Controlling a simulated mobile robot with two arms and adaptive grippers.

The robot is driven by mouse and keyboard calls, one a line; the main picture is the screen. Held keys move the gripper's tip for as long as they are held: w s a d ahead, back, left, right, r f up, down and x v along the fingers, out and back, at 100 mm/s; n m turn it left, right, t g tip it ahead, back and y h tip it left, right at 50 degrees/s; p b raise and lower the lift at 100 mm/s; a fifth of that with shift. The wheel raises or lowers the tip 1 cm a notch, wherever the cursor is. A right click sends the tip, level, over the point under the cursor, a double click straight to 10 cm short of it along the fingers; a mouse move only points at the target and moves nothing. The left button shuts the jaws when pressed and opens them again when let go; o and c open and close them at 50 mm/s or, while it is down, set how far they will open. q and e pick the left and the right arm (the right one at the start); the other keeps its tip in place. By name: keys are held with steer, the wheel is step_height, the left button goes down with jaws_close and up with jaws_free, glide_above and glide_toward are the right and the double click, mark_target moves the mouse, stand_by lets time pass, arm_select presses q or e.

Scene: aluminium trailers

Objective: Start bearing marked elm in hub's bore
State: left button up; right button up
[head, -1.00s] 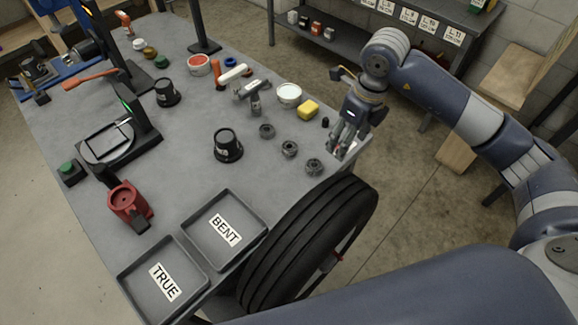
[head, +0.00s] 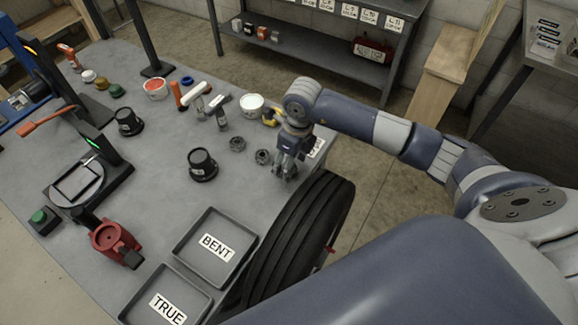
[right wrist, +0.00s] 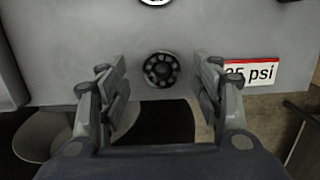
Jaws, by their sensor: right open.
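Two dark ring bearings, one (head: 237,144) and another (head: 263,157), lie on the grey table. My right gripper (head: 285,174) points down just right of them, near the table's edge, and covers the spot beside them. In the right wrist view, a bearing (right wrist: 161,69) lies flat on the table between and beyond the open, empty fingers of my right gripper (right wrist: 166,88). Part of another bearing (right wrist: 155,2) shows at the top edge. No elm mark is readable. A black tyre (head: 295,240) stands against the table; I cannot make out a hub's bore. My left gripper is out of view.
The BENT tray (head: 183,250) and TRUE tray (head: 140,298) lie at the front, by a red fixture (head: 113,240). A white-and-red psi label (right wrist: 250,73) is beside the gripper. Tools and a tub (head: 252,105) lie behind.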

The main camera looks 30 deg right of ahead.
steer(key=shift+w+d+f, duration=0.1)
steer(key=shift+f, duration=0.9)
steer(key=shift+c, duration=0.2)
steer(key=c, duration=1.2)
steer(key=shift+o, duration=0.2)
steer(key=shift+r, duration=0.1)
